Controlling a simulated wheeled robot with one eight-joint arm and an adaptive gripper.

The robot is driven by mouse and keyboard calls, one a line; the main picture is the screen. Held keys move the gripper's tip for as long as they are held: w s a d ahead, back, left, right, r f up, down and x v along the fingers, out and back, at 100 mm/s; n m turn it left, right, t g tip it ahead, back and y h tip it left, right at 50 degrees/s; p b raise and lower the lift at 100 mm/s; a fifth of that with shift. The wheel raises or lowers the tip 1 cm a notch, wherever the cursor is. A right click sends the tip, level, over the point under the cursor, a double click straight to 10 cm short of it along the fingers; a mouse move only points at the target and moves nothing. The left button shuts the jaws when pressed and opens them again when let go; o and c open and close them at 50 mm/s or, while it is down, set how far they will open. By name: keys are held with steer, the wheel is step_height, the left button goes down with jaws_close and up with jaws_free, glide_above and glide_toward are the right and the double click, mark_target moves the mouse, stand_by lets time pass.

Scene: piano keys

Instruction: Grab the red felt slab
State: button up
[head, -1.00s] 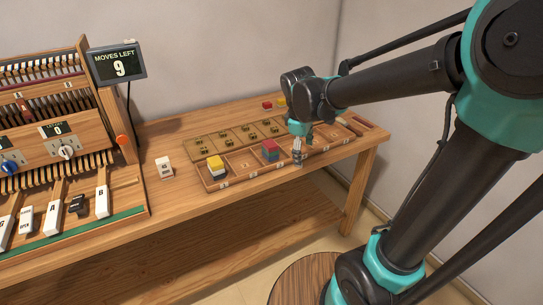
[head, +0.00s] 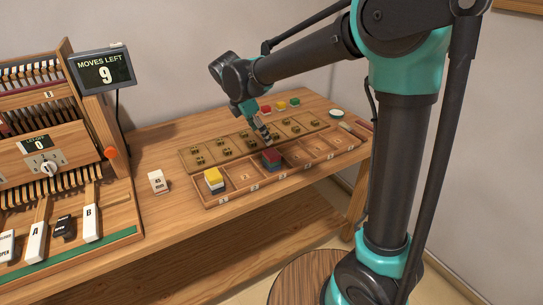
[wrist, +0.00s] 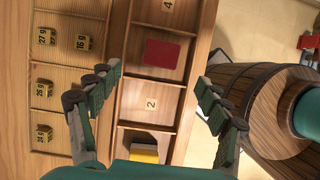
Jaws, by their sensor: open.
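A red felt slab (head: 272,153) lies on top of a short stack in a compartment of the wooden tray, with a blue layer showing below it. It also shows in the wrist view as a red rectangle (wrist: 161,54), above the compartment marked 2. My gripper (head: 266,136) is just behind and above this stack in the head view. In the wrist view my gripper (wrist: 154,82) has its fingers wide apart with nothing between them, and the slab lies beyond the fingertips.
The tray (head: 242,190) has several compartments; one holds a yellow-topped stack (head: 213,175). Behind it is a board with small numbered blocks (head: 198,160). A small white block (head: 158,181) stands left.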

mark_target(271, 153)
steer(key=x, duration=0.9)
steer(key=shift+s+f, duration=0.15)
steer(key=shift+c, duration=0.4)
steer(key=c, duration=0.9)
